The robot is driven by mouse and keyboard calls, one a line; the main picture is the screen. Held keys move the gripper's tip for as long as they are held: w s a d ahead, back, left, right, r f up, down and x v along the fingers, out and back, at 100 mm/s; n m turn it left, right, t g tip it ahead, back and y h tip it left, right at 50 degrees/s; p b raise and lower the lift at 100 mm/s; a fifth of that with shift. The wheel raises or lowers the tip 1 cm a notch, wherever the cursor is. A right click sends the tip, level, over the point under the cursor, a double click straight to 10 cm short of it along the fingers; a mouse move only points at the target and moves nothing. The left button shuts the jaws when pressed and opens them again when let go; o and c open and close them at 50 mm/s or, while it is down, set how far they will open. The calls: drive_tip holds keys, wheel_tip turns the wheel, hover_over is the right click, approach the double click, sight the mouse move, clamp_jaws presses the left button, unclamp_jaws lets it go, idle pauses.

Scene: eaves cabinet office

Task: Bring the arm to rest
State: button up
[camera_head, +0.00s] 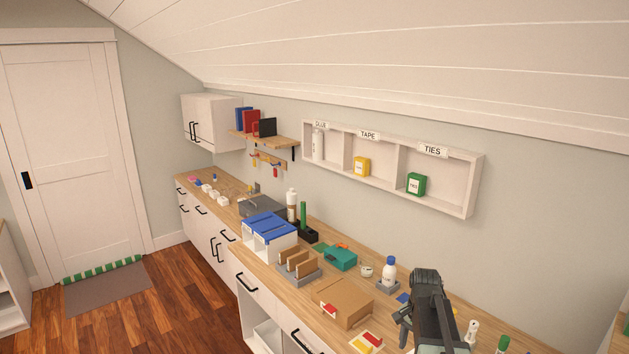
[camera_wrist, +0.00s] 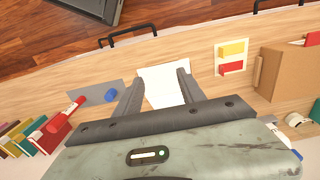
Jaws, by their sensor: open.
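My gripper (camera_wrist: 160,88) is open in the wrist view, with its two dark fingers spread apart over the wooden counter. A flat white item (camera_wrist: 163,72) shows between and beyond the fingers; it seems to lie on the counter, and I cannot tell whether the fingers touch it. In the head view my dark arm is folded over the counter at the lower right, and it hides part of the worktop behind it. The fingertips are hard to make out there.
The counter holds a cardboard box (camera_head: 346,302), a white bottle (camera_head: 389,271), a teal item (camera_head: 340,258) and a blue-lidded bin (camera_head: 270,236). A red-and-yellow card (camera_wrist: 232,55) and a grey mat (camera_wrist: 95,97) flank the gripper. A wall shelf (camera_head: 384,189) hangs above.

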drive_tip(key=s+a+f+n+b, duration=0.2)
drive_tip(key=s+a+f+n, duration=0.1)
drive_tip(key=a, duration=0.5)
drive_tip(key=s+a+f+n+b, duration=0.3)
drive_tip(key=s+a+f+n, duration=0.1)
drive_tip(key=a+n, duration=0.3)
drive_tip(key=shift+s+a+f+n, duration=0.35)
drive_tip(key=shift+s+a, duration=0.3)
drive_tip(key=shift+a, duration=0.25)
